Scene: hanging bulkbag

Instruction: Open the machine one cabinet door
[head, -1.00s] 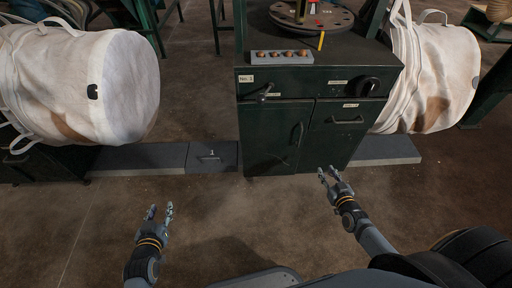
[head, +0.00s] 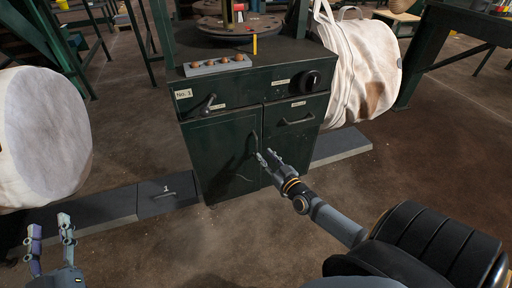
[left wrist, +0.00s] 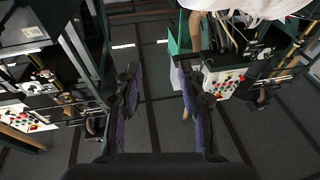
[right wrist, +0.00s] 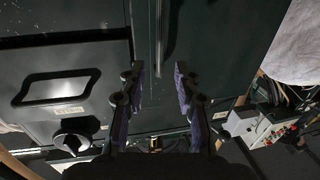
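The dark green machine cabinet (head: 250,100) labelled No. 1 stands in the middle of the head view. Its lower left door (head: 222,155) looks shut, with an upright bar handle (head: 254,143) near its right edge. My right gripper (head: 267,156) is in front of the cabinet, just right of and below that handle. In the right wrist view its fingers (right wrist: 159,75) are apart and empty, and an upright bar (right wrist: 159,35), apparently the door handle, lies ahead between them. My left gripper (head: 49,228) is open and empty at the lower left, away from the cabinet.
A drawer (head: 297,120) with a handle and a black knob (head: 313,79) are on the cabinet's right. A lever (head: 208,104) sits above the door. White bulk bags hang at left (head: 45,135) and right (head: 360,70). A low grey plinth (head: 105,207) runs beside the cabinet. Floor in front is clear.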

